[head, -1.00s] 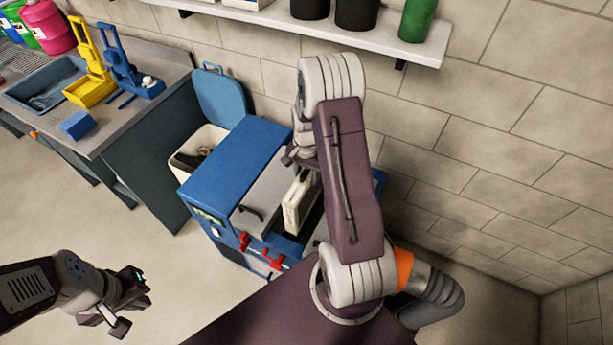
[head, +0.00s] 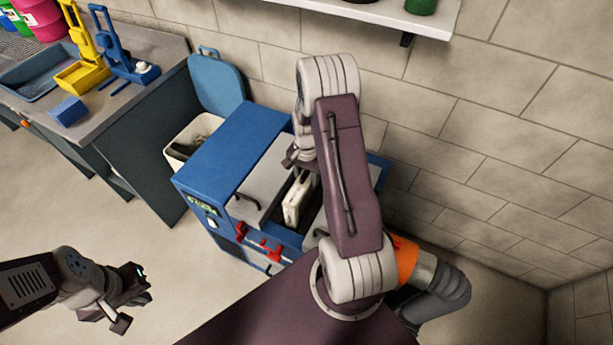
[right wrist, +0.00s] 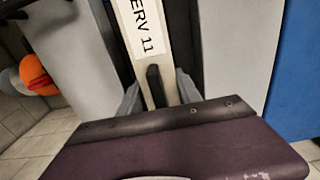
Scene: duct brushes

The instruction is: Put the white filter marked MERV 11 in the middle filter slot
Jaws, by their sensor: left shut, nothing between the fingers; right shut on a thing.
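The white filter (head: 295,203), which reads "ERV 11" in the right wrist view (right wrist: 148,40), stands upright at the dark open slot (head: 284,221) in the middle of the blue machine's top (head: 222,156). Its lower part appears to be inside the slot; how deep, I cannot tell. My right gripper (right wrist: 158,92) is shut on the filter's top edge; in the head view my own arm mostly hides it. My left gripper (head: 134,305) is shut and empty, low at the left, away from the machine.
Red latches (head: 257,243) are on the machine's front. Grey covers (head: 262,182) lie on either side of the slot. A bin with an open blue lid (head: 215,84) stands behind. A workbench (head: 140,68) is at the left, a wall shelf (head: 410,30) above.

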